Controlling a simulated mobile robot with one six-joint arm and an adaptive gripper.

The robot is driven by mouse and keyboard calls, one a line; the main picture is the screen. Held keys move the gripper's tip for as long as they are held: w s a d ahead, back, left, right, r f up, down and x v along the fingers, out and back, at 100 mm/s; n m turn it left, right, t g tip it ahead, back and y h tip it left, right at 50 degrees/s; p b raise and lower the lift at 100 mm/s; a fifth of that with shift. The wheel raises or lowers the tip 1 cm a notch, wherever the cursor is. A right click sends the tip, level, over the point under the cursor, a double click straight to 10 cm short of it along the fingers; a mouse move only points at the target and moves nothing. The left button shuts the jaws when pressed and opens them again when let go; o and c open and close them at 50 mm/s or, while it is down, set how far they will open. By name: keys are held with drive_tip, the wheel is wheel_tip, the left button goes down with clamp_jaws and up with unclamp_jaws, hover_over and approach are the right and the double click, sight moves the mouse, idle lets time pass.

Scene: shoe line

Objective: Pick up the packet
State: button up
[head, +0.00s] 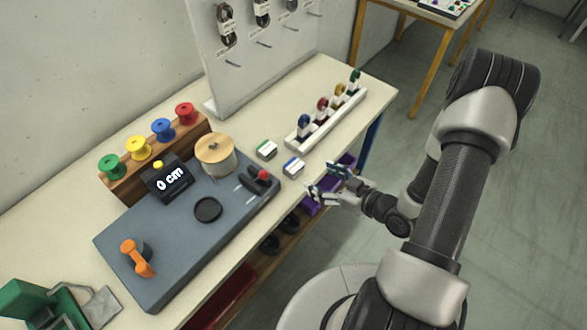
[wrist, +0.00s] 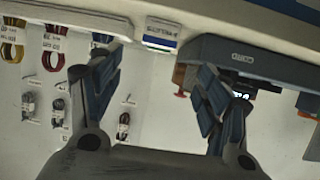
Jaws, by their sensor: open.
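Two small white packets lie on the bench near its front edge: one with a blue band (head: 293,167) and one with a green band (head: 266,149) behind it. The frames do not show which one the task means. My gripper (head: 326,180) is open and empty just off the front edge, close to the blue-banded packet and apart from it. In the wrist view, which looks upside down, a white printed block (wrist: 162,33), seemingly that packet, shows beyond the gap between my open fingers (wrist: 152,78). The green-banded packet is not clear there.
A grey measuring bed (head: 175,255) with a display (head: 168,180) stands left of the packets. A white rack (head: 330,122) of coloured items stands to the right. A pegboard (head: 245,60) with hanging laces is behind. Purple bins (head: 318,200) sit below the bench edge.

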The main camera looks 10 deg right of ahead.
sight(293, 164)
drive_tip(key=b+x, duration=0.2)
drive_tip(key=x, duration=1)
drive_tip(key=shift+w+f+b, duration=0.1)
drive_tip(key=shift+w+b, duration=0.25)
drive_tip(key=shift+b, duration=0.05)
drive_tip(key=c, duration=1.2)
